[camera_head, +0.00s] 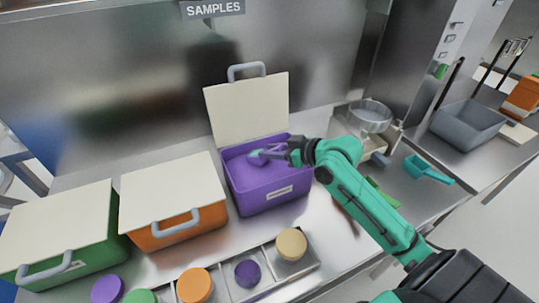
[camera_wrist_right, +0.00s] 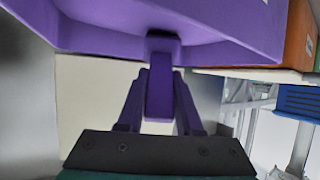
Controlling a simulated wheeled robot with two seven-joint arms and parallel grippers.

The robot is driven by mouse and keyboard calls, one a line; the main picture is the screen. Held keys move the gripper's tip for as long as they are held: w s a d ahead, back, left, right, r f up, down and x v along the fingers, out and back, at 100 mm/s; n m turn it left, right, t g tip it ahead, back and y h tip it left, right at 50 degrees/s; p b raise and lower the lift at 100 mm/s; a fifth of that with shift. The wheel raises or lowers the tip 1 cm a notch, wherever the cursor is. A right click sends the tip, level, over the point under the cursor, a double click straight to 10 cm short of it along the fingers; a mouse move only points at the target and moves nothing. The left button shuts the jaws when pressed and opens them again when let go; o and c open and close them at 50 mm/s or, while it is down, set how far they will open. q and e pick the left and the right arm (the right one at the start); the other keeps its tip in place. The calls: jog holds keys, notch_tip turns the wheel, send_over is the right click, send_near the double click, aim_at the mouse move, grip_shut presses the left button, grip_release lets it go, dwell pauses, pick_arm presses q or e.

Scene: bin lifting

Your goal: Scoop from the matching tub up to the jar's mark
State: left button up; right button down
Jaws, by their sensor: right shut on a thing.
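An open purple tub (camera_head: 268,196) stands on the bench, its cream lid (camera_head: 247,108) raised behind it. My right gripper (camera_head: 288,153) is over the tub's right part, shut on the handle of a purple scoop (camera_head: 257,157). The scoop's head is inside the tub; I cannot tell how much it holds. In the right wrist view the purple handle (camera_wrist_right: 160,92) sits between the fingers. A small round jar (camera_head: 247,273) with a purple top or content stands in a rack at the front; its mark cannot be made out. My left gripper is not in view.
Closed orange (camera_head: 175,229) and green (camera_head: 80,254) tubs stand to the left. The metal rack (camera_head: 312,262) also holds a tan round piece (camera_head: 291,244). Orange (camera_head: 194,285) and purple (camera_head: 107,289) round pieces lie near the front edge. A teal scoop (camera_head: 428,171) and glass bowl (camera_head: 371,115) are at right.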

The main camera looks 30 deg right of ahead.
notch_tip(320, 180, up, 2)
jog(key=shift+a+r+p, duration=0.1)
jog(key=shift+r+p, duration=0.05)
jog(key=shift+p, duration=0.3)
notch_tip(320, 180, up, 2)
jog(key=shift+r+p, duration=0.2)
jog(key=shift+p, duration=0.5)
notch_tip(320, 180, up, 3)
jog(key=shift+r+p, duration=0.2)
jog(key=shift+p, duration=0.8)
jog(key=b, duration=0.1)
jog(key=t+b, duration=0.1)
jog(key=b, duration=0.1)
jog(key=shift+s+f+y, duration=0.15)
jog(key=shift+f+y, duration=0.15)
jog(key=t+b, duration=0.1)
jog(key=b, duration=0.2)
jog(key=t+y+b, duration=0.1)
jog(key=b, duration=0.2)
jog(key=shift+s+d, duration=0.3)
jog(key=shift+s+r+t+y+b, duration=0.1)
jog(key=shift+t+y+b, duration=0.35)
jog(key=shift+b, duration=0.8)
jog(key=shift+r+t+b, duration=0.1)
jog(key=shift+t+b, duration=0.2)
jog(key=shift+t, duration=0.05)
jog(key=shift+r, duration=0.1)
